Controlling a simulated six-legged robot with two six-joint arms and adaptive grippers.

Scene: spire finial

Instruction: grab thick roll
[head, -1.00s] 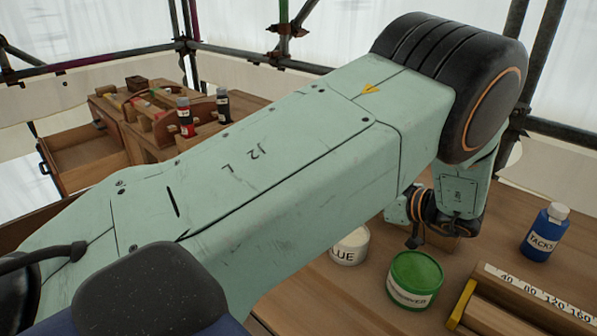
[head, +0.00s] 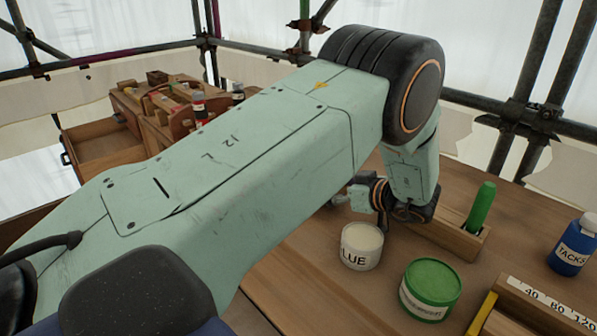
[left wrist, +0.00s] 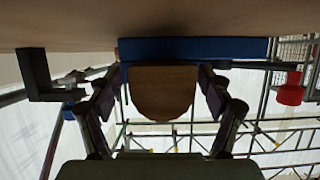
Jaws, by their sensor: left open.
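I cannot make out a thick roll for certain in either view. My left arm crosses the head view, and its gripper (head: 348,197) is mostly hidden behind its own links, low over the bench beyond the glue tin. In the left wrist view my left gripper (left wrist: 163,76) is open, its fingers spread either side of a round-ended wooden piece (left wrist: 161,98). A flat blue bar (left wrist: 195,49) lies across behind the fingertips. Whether the fingers touch either one I cannot tell. My right gripper is not in view.
On the bench (head: 330,295) stand a white glue tin (head: 361,247), a green tin (head: 430,290), a blue tacks bottle (head: 573,245), a numbered wooden rack (head: 540,310) and a green stick (head: 480,207) in a wooden block (head: 450,238). A wooden tool tote (head: 165,110) stands at back left.

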